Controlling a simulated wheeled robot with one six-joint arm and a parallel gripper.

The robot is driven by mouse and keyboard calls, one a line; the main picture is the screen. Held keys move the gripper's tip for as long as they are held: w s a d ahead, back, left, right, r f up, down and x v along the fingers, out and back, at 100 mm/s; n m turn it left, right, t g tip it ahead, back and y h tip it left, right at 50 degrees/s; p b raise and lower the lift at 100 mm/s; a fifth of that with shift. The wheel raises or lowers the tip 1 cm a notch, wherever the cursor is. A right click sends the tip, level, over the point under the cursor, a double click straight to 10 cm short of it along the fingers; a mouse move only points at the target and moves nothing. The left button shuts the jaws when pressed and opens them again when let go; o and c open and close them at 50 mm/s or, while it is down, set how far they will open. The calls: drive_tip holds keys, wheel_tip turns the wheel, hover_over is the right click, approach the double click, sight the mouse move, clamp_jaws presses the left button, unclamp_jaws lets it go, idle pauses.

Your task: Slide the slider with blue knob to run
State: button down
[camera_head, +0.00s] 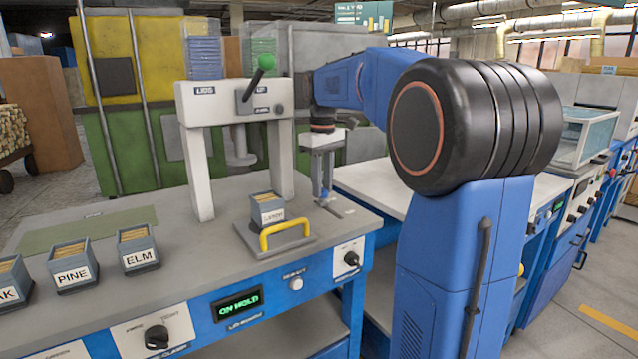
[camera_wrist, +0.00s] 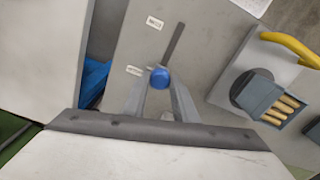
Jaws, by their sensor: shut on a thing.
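The slider's blue knob (camera_wrist: 160,77) is in the wrist view, at the near end of a dark straight slot (camera_wrist: 174,42). Two small white labels stand beside the slot, one by its far end (camera_wrist: 155,22) and one by the knob (camera_wrist: 134,70); their print is too small to read surely. My gripper (camera_wrist: 161,88) is shut on the knob, a finger on each side. In the head view my gripper (camera_head: 323,190) points down at the bench's right end, and the knob is a small blue spot between the fingertips. A green display (camera_head: 238,305) reads "ON HOLD".
A white press frame (camera_head: 203,165) with a green-tipped lever (camera_head: 260,76) stands left of my gripper. A grey plate with a yellow handle (camera_head: 285,233) holds a small box (camera_head: 267,212) close by. PINE (camera_head: 73,271) and ELM (camera_head: 138,252) boxes stand farther left.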

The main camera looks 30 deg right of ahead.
drive_tip(key=s, duration=0.7)
drive_tip(key=shift+d, duration=0.15)
drive_tip(key=shift+s, duration=0.35)
drive_tip(key=c, duration=1.4)
unclamp_jaws()
drive_tip(key=shift+s, duration=0.1)
drive_tip(key=shift+c, duration=0.2)
wheel_tip(320, 180, up, 17)
drive_tip(key=shift+r, duration=0.2)
